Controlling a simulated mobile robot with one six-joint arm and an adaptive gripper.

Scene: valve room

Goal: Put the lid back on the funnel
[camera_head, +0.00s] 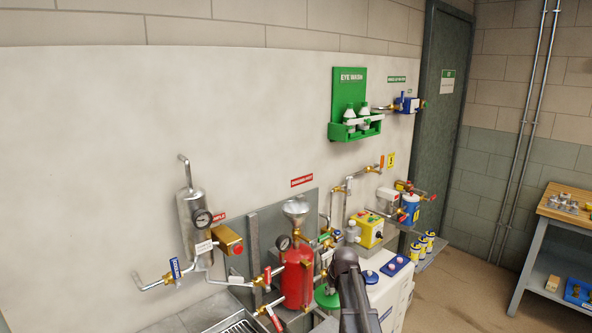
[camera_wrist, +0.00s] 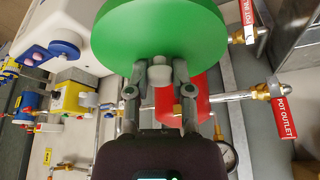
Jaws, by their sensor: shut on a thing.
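The lid is a green disc (camera_wrist: 165,28) with a small pale knob in the wrist view. My gripper (camera_wrist: 160,76) is shut on that knob, and the disc lies beyond the fingertips. In the head view the green lid (camera_head: 326,298) shows low, beside the red vessel and partly hidden by my dark arm. The metal funnel (camera_head: 296,206) stands upright and uncovered on top of the red vessel (camera_head: 298,277). The funnel is above and to the left of my gripper in the head view. I cannot make out the funnel in the wrist view.
A pressure gauge (camera_head: 284,243) and valves with red tags crowd the red vessel. A yellow box (camera_head: 369,230) and a white cabinet (camera_head: 392,300) stand to the right. A silver cylinder (camera_head: 196,220) with pipes is at left.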

